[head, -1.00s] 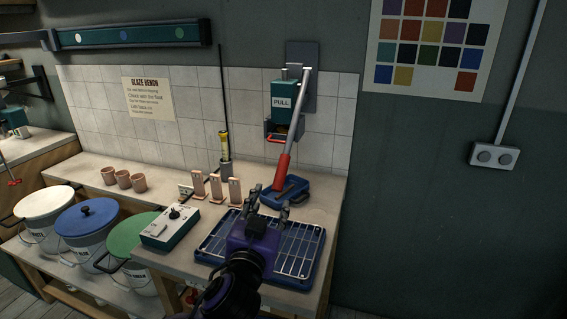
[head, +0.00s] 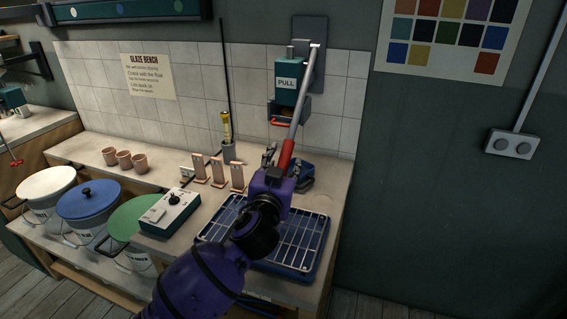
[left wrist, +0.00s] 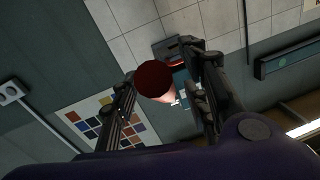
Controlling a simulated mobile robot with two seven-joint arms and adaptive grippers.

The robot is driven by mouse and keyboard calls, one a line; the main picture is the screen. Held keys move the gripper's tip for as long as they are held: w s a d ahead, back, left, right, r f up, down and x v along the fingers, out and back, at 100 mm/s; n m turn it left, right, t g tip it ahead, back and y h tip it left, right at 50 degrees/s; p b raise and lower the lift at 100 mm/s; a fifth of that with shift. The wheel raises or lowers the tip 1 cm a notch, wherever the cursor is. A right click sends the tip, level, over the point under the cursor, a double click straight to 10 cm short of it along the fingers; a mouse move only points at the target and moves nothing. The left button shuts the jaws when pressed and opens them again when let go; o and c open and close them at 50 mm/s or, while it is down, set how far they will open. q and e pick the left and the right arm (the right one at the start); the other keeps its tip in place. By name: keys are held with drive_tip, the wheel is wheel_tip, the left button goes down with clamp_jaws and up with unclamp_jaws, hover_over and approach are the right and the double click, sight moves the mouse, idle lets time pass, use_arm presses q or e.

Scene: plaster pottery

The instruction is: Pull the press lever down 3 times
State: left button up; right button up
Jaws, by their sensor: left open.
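The press (head: 288,84) is a teal box marked PULL, mounted on the tiled wall. Its lever (head: 301,101) is a grey bar that hangs down and forward from a pivot at the upper right and ends in a red grip (head: 286,155). My left gripper (head: 283,158) is at the lower end of the red grip. In the left wrist view the round dark-red grip end (left wrist: 155,80) shows between the two spread fingers of the gripper (left wrist: 168,98). I cannot tell whether a finger touches it. My right gripper is not in view.
A wire rack on a blue tray (head: 312,238) lies below my left arm. A blue object (head: 306,172) sits behind the gripper. A control box (head: 170,214), test tiles (head: 218,170) and small pots (head: 124,159) stand to the left. Lidded buckets (head: 88,200) are lower left.

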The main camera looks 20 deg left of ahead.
use_arm(q)
drive_tip(key=shift+c, duration=0.5)
clamp_jaws()
drive_tip(key=shift+r, duration=0.1)
